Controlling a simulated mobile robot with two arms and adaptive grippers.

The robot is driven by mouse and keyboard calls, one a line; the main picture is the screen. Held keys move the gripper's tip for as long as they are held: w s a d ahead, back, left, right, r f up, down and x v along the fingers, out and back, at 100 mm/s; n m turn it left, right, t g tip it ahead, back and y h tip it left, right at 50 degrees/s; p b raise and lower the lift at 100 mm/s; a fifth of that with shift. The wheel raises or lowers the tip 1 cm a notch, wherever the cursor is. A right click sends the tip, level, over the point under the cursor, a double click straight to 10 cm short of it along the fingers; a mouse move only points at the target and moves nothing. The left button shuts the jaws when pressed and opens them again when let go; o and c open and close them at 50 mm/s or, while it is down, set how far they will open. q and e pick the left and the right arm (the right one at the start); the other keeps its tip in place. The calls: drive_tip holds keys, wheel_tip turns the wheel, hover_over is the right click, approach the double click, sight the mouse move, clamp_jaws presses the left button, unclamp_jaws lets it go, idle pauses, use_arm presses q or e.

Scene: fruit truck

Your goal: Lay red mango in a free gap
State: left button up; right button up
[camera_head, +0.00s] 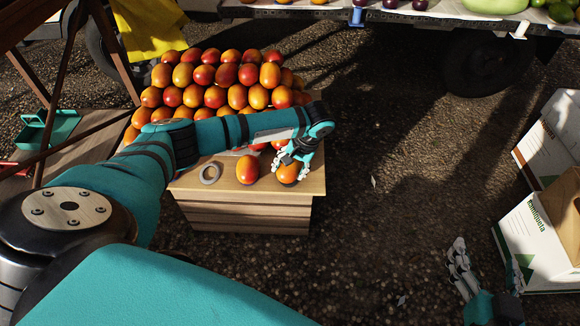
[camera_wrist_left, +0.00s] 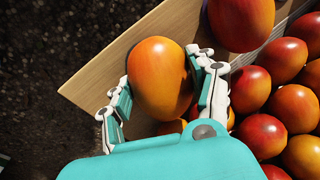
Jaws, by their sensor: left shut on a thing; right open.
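My left gripper (camera_head: 291,155) reaches over the front right corner of the wooden crate top. It is shut on an orange-red mango (camera_head: 287,175), also between its fingers in the left wrist view (camera_wrist_left: 159,78). Whether this mango touches the wood cannot be told. Another red-orange mango (camera_head: 247,169) sits on the wood just left of it. A pile of red and orange mangoes (camera_head: 226,75) lies behind, partly hidden by my left arm. My right gripper (camera_head: 458,250) is open and empty above the gravel at lower right.
The wooden crate top (camera_head: 228,183) has bare wood along its front edge, with a grey ring (camera_head: 210,173) on it. White cardboard boxes (camera_head: 535,240) stand at right. A truck bed with produce is at the back. Open gravel lies in the middle.

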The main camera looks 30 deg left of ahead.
use_arm(q)
drive_tip(key=shift+f, duration=0.35)
use_arm(e)
drive_tip(key=shift+s+f, duration=0.1)
drive_tip(key=shift+f, duration=0.15)
use_arm(q)
drive_tip(key=o, duration=0.9)
use_arm(e)
drive_tip(key=shift+s+d+f+g, duration=0.1)
drive_tip(key=shift+g, duration=0.2)
